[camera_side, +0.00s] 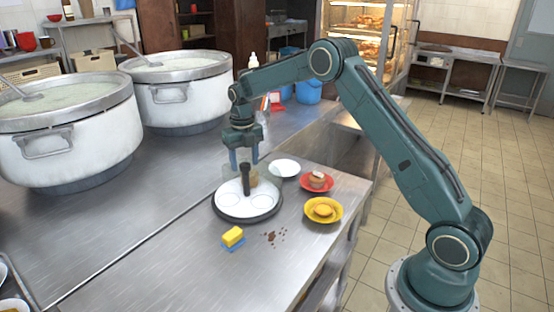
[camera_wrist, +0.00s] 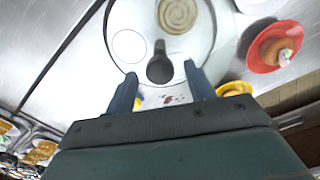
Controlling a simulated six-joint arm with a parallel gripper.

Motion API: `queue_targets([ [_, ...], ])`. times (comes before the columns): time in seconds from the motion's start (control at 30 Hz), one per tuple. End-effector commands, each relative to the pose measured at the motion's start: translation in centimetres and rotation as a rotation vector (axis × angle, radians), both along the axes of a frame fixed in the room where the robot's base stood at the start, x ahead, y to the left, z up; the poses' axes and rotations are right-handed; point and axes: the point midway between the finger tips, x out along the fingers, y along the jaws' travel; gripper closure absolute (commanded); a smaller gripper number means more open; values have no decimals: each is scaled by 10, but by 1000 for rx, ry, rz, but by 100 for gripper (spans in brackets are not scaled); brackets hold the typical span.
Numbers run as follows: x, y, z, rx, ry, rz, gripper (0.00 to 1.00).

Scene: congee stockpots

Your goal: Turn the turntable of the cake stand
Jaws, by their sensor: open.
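The cake stand's round white turntable (camera_side: 262,206) has a dark rim and sits on the steel counter in the side view; it fills the upper middle of the wrist view (camera_wrist: 205,45). A black upright peg (camera_side: 246,181) rises from it; the wrist view looks down on the peg (camera_wrist: 160,66). A beige spiral-topped item (camera_wrist: 177,14) and white round spots lie on the turntable. My gripper (camera_side: 244,164) is open above the turntable. Its two blue fingers are on either side of the peg (camera_wrist: 161,76) in the wrist view.
A white plate (camera_side: 285,168), a red plate (camera_side: 304,187) with a brown cake and a yellow plate (camera_side: 311,217) with a bun stand right of the turntable. A yellow-and-blue sponge (camera_side: 233,237) and brown crumbs (camera_side: 272,238) lie in front. Two large stockpots (camera_side: 65,145) (camera_side: 185,105) stand left.

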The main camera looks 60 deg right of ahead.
Motion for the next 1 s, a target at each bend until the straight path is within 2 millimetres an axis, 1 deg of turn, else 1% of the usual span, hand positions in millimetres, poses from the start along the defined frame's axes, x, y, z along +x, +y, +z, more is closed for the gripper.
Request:
queue_targets([
  [0.27,1,0,31,-1,-4,0,46],
  [0.7,1,0,105,-1,-4,1,46],
  [0.9,1,0,126,0,-3,1,46],
  [1.0,0,0,131,0,-2,1,46],
])
